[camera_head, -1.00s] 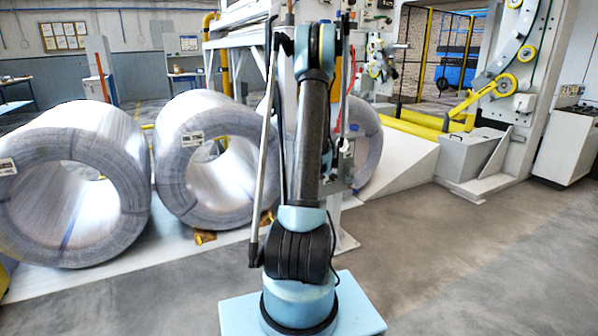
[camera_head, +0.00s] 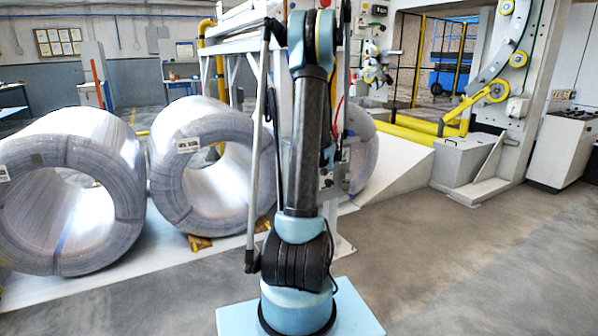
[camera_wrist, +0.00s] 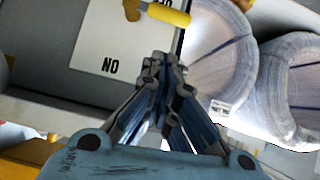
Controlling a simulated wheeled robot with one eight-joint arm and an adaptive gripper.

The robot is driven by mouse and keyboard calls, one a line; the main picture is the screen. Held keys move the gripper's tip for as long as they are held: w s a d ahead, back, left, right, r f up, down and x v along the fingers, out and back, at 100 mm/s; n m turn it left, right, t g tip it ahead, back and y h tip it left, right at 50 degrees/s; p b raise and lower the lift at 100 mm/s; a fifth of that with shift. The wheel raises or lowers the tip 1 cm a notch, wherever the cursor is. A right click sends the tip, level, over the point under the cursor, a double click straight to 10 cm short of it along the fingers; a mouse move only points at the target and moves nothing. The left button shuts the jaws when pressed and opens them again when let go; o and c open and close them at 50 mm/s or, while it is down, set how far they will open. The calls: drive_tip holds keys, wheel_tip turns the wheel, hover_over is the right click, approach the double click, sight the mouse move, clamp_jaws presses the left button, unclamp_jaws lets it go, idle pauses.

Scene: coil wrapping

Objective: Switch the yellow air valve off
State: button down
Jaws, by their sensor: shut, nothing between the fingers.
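The yellow air valve handle (camera_wrist: 169,15) shows at the top of the wrist view, lying roughly crosswise with a slight tilt. A brass-coloured fitting (camera_wrist: 132,10) is at its left end. My gripper (camera_wrist: 163,62) is shut and empty. In the picture, its fingertips are just below the handle, with a visible gap; I cannot tell the depth between them. In the head view my arm covers the machine's front, and neither the valve nor my gripper can be made out.
Large wire coils (camera_head: 70,150) (camera_head: 185,135) stand on the left, and coils also fill the right of the wrist view (camera_wrist: 220,60). A white ramp (camera_head: 400,165) and yellow-railed machine are behind on the right. The grey floor (camera_head: 480,240) at front right is clear.

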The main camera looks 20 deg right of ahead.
drive_tip(key=shift+v, duration=2.75)
